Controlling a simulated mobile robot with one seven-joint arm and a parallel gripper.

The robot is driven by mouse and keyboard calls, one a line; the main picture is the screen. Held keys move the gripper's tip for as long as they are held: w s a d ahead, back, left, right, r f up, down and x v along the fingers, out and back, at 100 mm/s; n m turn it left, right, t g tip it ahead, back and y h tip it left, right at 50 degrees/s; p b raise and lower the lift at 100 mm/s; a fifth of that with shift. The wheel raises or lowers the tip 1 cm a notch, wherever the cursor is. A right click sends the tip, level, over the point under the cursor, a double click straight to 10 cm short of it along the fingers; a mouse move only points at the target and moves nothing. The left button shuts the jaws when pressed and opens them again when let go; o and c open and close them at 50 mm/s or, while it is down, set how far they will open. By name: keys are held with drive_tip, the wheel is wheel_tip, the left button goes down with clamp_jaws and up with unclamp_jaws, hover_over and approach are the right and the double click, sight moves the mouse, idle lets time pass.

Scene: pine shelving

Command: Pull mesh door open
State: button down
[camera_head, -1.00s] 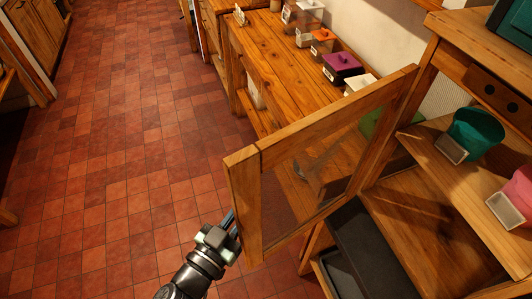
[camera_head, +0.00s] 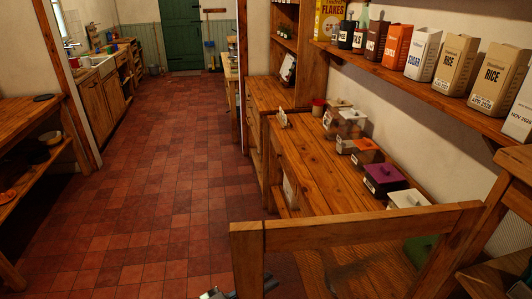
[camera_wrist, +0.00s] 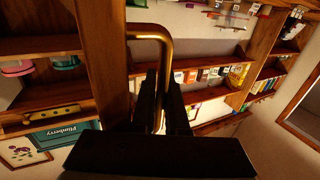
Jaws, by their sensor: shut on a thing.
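The mesh door (camera_head: 340,238) stands swung out at the lower right of the head view. Its wooden frame surrounds a see-through panel, and its lower part is cut off by the picture's edge. In the wrist view, a bent brass handle (camera_wrist: 150,31) runs down between the two dark fingers of my gripper (camera_wrist: 161,78). The fingers are shut on the handle beside a wooden frame post (camera_wrist: 104,50). In the head view, only a small bit of my gripper (camera_head: 216,294) shows at the bottom edge, left of the door's free side.
A wooden counter (camera_head: 315,165) with several lidded boxes, one purple (camera_head: 384,180), stands behind the door. A wall shelf (camera_head: 430,92) with cartons is above it. The tiled floor (camera_head: 150,190) left of the door is clear. A wooden table (camera_head: 30,120) stands at far left.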

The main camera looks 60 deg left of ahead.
drive_tip(key=shift+w+r, duration=0.2)
drive_tip(key=shift+w, duration=0.05)
drive_tip(key=c, duration=1.2)
unclamp_jaws()
drive_tip(key=s+b, duration=0.1)
drive_tip(key=s, duration=0.3)
drive_tip(key=s+b, duration=0.1)
drive_tip(key=s, duration=0.4)
drive_tip(key=s+b, duration=0.1)
drive_tip(key=s, duration=0.3)
drive_tip(key=shift+s+d+f, duration=0.2)
drive_tip(key=shift+s+d, duration=0.05)
